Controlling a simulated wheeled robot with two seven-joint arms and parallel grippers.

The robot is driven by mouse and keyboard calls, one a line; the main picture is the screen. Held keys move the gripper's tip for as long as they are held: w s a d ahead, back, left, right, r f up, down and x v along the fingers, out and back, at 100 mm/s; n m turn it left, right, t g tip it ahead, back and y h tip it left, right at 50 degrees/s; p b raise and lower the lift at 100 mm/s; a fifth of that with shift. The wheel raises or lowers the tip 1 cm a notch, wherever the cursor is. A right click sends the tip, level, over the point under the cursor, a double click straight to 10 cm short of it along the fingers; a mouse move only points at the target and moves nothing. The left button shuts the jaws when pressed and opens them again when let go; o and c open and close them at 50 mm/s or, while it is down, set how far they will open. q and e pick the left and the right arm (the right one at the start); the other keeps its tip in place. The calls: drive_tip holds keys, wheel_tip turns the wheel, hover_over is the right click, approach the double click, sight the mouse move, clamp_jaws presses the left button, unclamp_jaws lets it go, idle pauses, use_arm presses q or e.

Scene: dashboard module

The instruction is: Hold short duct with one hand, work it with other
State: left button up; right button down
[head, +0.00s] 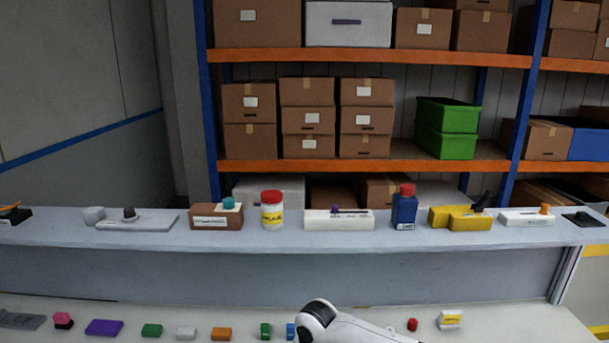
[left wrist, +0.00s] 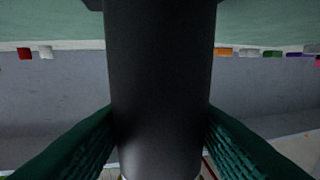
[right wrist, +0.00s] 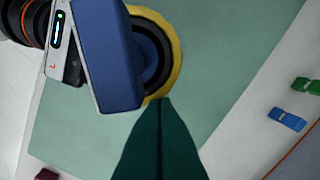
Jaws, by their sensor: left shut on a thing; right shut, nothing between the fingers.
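The short duct (left wrist: 160,85) looks like a dark, smooth cylinder that fills the middle of the left wrist view. My left gripper (left wrist: 160,150) has its two green fingers closed on either side of it. In the right wrist view, a dark round rim (right wrist: 153,50) with a yellow ring (right wrist: 176,45) around it shows partly behind a blue-grey block; I cannot tell whether the rim is the duct's end. My right gripper (right wrist: 162,103) is shut and empty, its green fingertips just below the yellow ring. Neither gripper shows in the head view.
The bench carries a green mat (right wrist: 225,95). Small coloured blocks, among them a blue one (right wrist: 287,119) and a green one (right wrist: 305,85), lie beside it. A raised ledge (head: 270,238) behind holds bottles and boxes. A shelf rack (head: 370,57) stands beyond.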

use_arm(q)
drive_tip(key=shift+d, duration=0.2)
use_arm(e)
drive_tip(key=shift+s+a, duration=0.15)
drive_tip(key=shift+a, duration=0.1)
use_arm(q)
drive_tip(key=shift+a, duration=0.2)
use_arm(e)
wheel_tip(320, 180, up, 6)
drive_tip(key=d, duration=0.1)
drive_tip(key=shift+w, duration=0.4)
use_arm(q)
drive_tip(key=o, duration=1.4)
drive_tip(key=shift+c, duration=0.2)
